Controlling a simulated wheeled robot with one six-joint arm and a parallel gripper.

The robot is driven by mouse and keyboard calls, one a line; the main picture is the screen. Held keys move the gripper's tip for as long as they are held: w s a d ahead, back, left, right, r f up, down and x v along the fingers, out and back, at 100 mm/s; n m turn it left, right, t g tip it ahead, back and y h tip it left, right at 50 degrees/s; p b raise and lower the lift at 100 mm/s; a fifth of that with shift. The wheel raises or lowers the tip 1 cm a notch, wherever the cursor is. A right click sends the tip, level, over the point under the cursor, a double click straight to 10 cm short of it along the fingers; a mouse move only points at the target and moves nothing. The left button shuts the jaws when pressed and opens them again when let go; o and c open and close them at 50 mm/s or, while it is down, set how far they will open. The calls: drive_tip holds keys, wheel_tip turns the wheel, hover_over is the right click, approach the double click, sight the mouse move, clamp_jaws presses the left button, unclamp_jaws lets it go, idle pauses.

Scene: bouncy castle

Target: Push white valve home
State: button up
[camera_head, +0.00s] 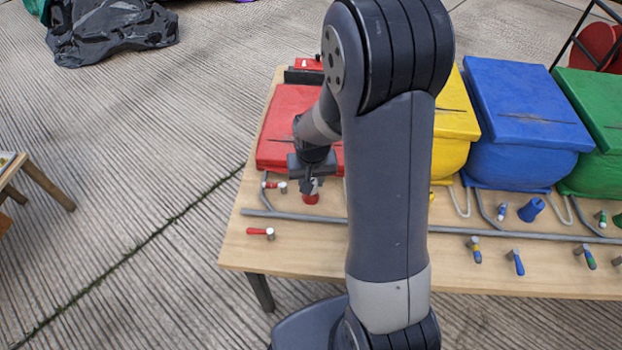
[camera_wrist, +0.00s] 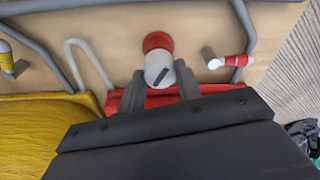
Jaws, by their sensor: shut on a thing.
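The white valve (camera_wrist: 158,70) is a short pale cylinder with a dark slot. It is between my fingertips in the wrist view. A round red fitting (camera_wrist: 157,42) shows just beyond it, and the two overlap in this view; I cannot tell how deep the valve sits. In the head view my gripper (camera_head: 311,184) points down over the table, right above the red fitting (camera_head: 311,198). The fingers (camera_wrist: 157,88) are shut on the white valve. My arm hides part of the table in the head view.
Red (camera_head: 285,125), yellow (camera_head: 455,125), blue (camera_head: 525,115) and green (camera_head: 598,115) blocks line the table (camera_head: 310,256). Grey pipes (camera_head: 300,217) cross it. Small red-handled taps (camera_head: 261,232) stand close to my gripper.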

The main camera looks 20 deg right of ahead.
drive_tip(key=shift+f, duration=0.2)
drive_tip(key=o, duration=1.1)
drive_tip(key=shift+c, duration=0.2)
wheel_tip(320, 180, up, 11)
drive_tip(key=s+p, duration=0.1)
drive_tip(key=shift+s+a+p, duration=0.15)
drive_tip(key=shift+s+p, duration=0.2)
drive_tip(key=shift+p, duration=0.05)
drive_tip(key=shift+f, duration=0.2)
